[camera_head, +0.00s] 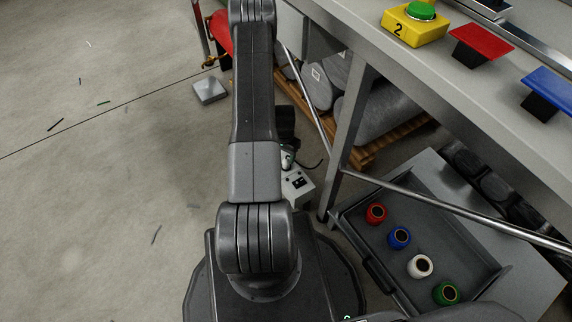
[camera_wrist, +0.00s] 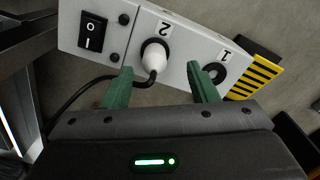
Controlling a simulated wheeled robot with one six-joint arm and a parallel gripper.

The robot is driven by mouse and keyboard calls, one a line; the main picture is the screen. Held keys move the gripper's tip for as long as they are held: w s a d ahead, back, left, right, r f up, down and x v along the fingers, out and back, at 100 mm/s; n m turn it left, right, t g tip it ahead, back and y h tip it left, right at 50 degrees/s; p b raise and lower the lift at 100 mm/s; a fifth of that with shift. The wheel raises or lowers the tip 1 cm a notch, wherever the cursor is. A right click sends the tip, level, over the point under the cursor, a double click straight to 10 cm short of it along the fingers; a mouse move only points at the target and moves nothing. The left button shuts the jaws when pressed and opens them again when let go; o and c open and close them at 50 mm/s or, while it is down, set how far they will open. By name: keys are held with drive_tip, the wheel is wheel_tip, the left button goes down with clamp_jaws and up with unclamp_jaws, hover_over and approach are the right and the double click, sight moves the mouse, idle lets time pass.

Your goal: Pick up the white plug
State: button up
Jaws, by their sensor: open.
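The white plug (camera_wrist: 154,56) sits in socket 2 of a light grey power box (camera_wrist: 190,45) in the wrist view. A black cable (camera_wrist: 85,88) runs from the plug to the left and down. My gripper (camera_wrist: 159,74) is open, with its two green fingers pointing at the box. The plug lies between and just beyond the fingertips, nearer the left one. I cannot tell whether either finger touches it. The right finger overlaps the edge of empty socket 1 (camera_wrist: 214,72). The box also shows in the head view (camera_head: 297,187), where my arm partly hides this area.
The box has a black rocker switch (camera_wrist: 92,31); a yellow-and-black striped piece (camera_wrist: 257,75) is at its right end. In the head view, a table leg (camera_head: 350,125) stands close by. An open drawer (camera_head: 375,268) holds red, blue, white and green round pieces. Floor at left is mostly clear.

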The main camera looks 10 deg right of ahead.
sight(286, 162)
drive_tip(key=f, duration=0.1)
drive_tip(key=f+b, duration=0.1)
drive_tip(key=f, duration=0.3)
drive_tip(key=shift+s+d+b, duration=0.2)
drive_tip(key=shift+d+b, duration=0.1)
drive_tip(key=c, duration=1)
drive_tip(key=shift+c, duration=0.2)
drive_tip(key=shift+r, duration=0.15)
